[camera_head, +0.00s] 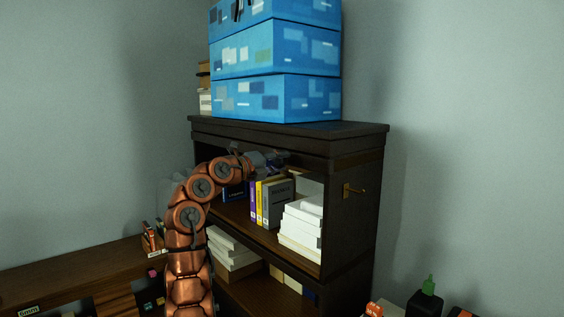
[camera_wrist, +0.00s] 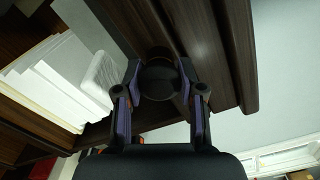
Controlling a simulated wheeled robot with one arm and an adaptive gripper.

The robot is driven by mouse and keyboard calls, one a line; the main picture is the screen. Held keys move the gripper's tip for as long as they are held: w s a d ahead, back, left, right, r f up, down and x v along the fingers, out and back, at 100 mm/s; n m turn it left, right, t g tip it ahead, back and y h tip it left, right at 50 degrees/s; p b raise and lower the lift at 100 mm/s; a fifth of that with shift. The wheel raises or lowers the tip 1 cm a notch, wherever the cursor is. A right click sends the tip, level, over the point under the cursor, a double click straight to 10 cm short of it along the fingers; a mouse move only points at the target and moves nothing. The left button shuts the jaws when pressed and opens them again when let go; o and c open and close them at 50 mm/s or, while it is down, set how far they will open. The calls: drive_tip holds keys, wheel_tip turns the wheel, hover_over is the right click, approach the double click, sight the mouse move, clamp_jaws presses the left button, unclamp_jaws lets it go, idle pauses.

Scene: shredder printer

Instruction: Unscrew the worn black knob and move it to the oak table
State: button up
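A round black knob (camera_wrist: 159,80) sits between the two fingers of my gripper (camera_wrist: 159,73) in the wrist view, in front of the dark wood of the cabinet. The fingers press on it from both sides with no clear gap. In the head view my gripper (camera_head: 270,161) is at the upper front of the dark cabinet (camera_head: 345,148), just under its top, and the knob cannot be made out there. How the knob is fixed behind is hidden. I cannot tell which surface is the oak table.
Blue patterned boxes (camera_head: 275,50) are stacked on the cabinet. Books (camera_head: 273,202) and white paper stacks (camera_head: 302,228) fill its shelves. A brown desk (camera_head: 75,280) with small items is at lower left.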

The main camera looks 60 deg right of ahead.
drive_tip(key=o, duration=0.5)
drive_tip(key=shift+w, duration=0.1)
drive_tip(key=shift+b+v, duration=0.45)
drive_tip(key=shift+v, duration=0.75)
drive_tip(key=m, duration=0.6)
